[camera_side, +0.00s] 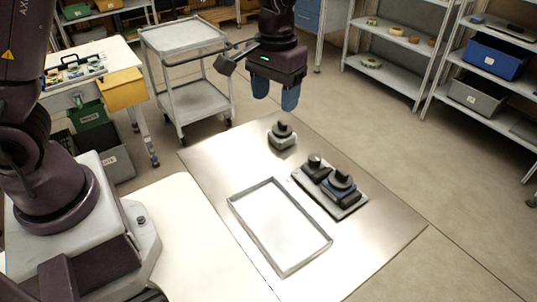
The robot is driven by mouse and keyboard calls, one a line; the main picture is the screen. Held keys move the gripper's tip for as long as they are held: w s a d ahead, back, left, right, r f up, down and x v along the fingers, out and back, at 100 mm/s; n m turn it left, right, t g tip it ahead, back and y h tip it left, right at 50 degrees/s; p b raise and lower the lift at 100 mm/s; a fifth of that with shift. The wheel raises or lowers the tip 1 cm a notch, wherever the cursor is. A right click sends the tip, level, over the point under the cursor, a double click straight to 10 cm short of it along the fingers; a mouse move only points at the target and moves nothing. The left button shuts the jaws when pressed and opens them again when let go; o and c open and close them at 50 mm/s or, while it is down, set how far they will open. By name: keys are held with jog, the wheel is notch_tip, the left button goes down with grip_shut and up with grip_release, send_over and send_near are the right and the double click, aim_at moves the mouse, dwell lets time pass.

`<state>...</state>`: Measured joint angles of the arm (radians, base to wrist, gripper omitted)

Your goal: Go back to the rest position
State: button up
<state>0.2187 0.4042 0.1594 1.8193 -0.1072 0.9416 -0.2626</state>
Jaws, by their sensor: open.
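My gripper (275,98) hangs above the far part of the metal work surface (232,150). Its two blue fingers are apart and nothing shows between them. A small grey stand with a dark round top (282,137) stands below it, clear of the fingertips. Nearer the front right, a grey base plate (352,210) bears a dark piece (314,166) and a larger dark blue and black piece (341,187). An empty rectangular tray (236,212) lies to the left of the plate. I cannot make out any tape on these pieces.
A grey cart (190,100) stands behind the surface at the left. Shelves (385,75) with rolls and a blue bin (494,59) stand at the back right. A white table (190,240) borders the surface at the front left. The surface's right side is bare.

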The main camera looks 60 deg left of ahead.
jog(key=s+a+r+m+t, duration=0.1)
jog(key=s+a+r+t, duration=0.1)
jog(key=s+r, duration=0.4)
jog(key=s+a+r+m+t, duration=0.2)
jog(key=s+r, duration=0.4)
jog(key=s, duration=0.7)
jog(key=shift+s+r+t, duration=0.3)
jog(key=shift+s+t, duration=0.05)
jog(key=shift+t, duration=0.55)
